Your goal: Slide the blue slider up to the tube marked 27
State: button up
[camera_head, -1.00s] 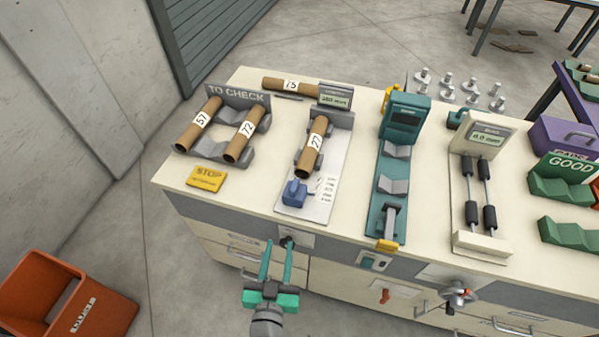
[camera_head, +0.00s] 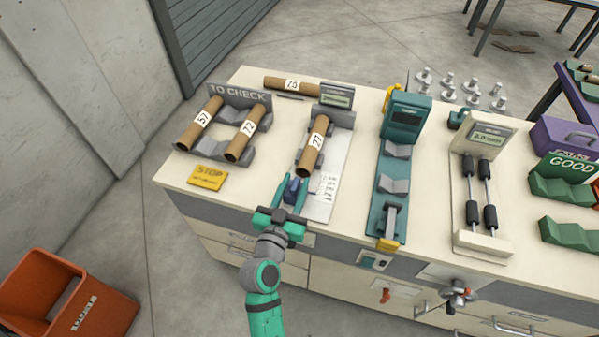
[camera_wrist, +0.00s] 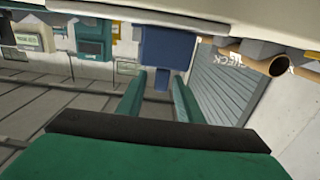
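The blue slider (camera_head: 293,188) sits at the near end of the white measuring plate. The tube marked 27 (camera_head: 312,146) lies in a grey cradle on that plate, beyond the slider and apart from it. My gripper (camera_head: 291,184) is open, with its two green fingers on either side of the slider. In the wrist view the blue slider (camera_wrist: 162,50) shows beyond the fingertips (camera_wrist: 160,78), between their lines. I cannot tell whether either finger touches it.
The To Check rack (camera_head: 238,97) with tubes 57 and 72 stands left. A yellow stop plate (camera_head: 208,177) lies nearer. The tube marked 75 (camera_head: 290,85) and a small display (camera_head: 337,96) are behind. A teal gauge (camera_head: 397,150) stands right.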

jog(key=shift+x, duration=2.3)
grip_shut()
